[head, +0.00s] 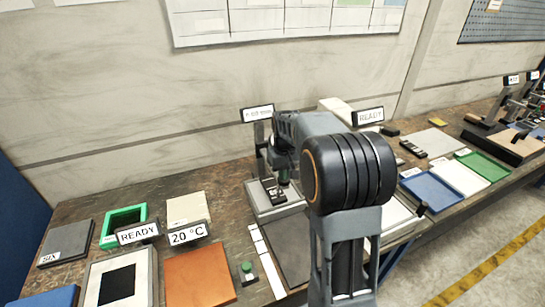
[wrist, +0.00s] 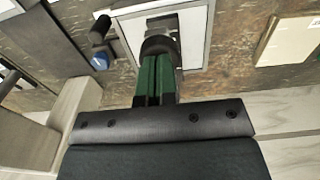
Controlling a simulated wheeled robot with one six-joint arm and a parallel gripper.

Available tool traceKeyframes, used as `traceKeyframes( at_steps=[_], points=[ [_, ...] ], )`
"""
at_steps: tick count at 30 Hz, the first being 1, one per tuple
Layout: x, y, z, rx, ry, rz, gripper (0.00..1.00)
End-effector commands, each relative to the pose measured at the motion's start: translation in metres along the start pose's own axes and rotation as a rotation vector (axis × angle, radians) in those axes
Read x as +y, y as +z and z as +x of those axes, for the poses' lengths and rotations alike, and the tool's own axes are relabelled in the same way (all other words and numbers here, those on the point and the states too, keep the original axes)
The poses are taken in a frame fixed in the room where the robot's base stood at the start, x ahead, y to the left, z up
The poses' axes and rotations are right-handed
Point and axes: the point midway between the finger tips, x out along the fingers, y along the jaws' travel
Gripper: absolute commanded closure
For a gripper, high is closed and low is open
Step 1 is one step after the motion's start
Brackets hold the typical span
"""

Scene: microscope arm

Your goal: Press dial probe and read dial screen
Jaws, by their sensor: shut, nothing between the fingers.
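The dial screen (head: 258,113) is a small white display in a black frame on a dark post. Its reading is too small to make out surely, though it seems to end in "mm". The post rises from a pale grey stand base (head: 279,211) with dark parts on it. In the wrist view, my gripper (wrist: 159,60) is shut, its green fingers together and empty. Their tips are at a dark round part (wrist: 160,44), perhaps the probe, over a pale plate; I cannot tell if they touch. In the head view my arm largely covers this spot.
An orange pad (head: 200,277), a "20 °C" display (head: 188,234) and a green open box (head: 123,223) lie left on the bench. Blue (head: 431,190) and green (head: 487,165) trays lie right. A wall stands close behind the stand.

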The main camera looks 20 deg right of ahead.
Motion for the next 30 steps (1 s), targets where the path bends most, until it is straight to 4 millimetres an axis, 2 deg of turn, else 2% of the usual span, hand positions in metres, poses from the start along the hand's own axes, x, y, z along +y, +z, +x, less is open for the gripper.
traceKeyframes(
  at_steps=[1, 4, 11, 30],
  points=[
    [-0.001, 0.002, 0.006, -0.014, -0.003, 0.0, 1.0],
    [-0.001, 0.003, 0.006, -0.015, -0.004, 0.0, 1.0],
    [-0.001, 0.003, -0.001, -0.015, -0.004, 0.0, 1.0],
    [0.0, 0.001, -0.058, -0.006, -0.001, 0.0, 1.0]
  ],
)
